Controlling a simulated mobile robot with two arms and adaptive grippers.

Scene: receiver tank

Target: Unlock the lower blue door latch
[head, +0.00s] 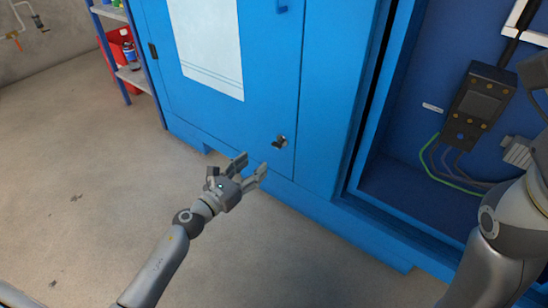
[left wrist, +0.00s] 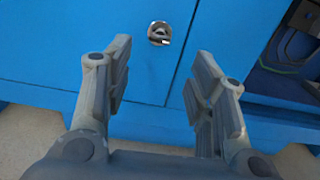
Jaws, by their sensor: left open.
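The lower latch (head: 280,142) is a small round metal fitting with a dark handle, near the lower right corner of the blue door (head: 270,80). In the left wrist view the latch (left wrist: 159,33) shows as a silver ring with a knob, ahead of and between my fingers. My left gripper (head: 252,168) is open and empty, below and left of the latch and apart from it. Its two fingers also show wide apart in the left wrist view (left wrist: 160,85). My right arm is at the right edge of the head view; its gripper cannot be made out.
Right of the door is an open blue cabinet bay with a dark control box (head: 478,105) and green and grey cables. A shelf (head: 132,75) with a red bin (head: 120,47) stands at the upper left. The concrete floor (head: 90,180) at left is clear.

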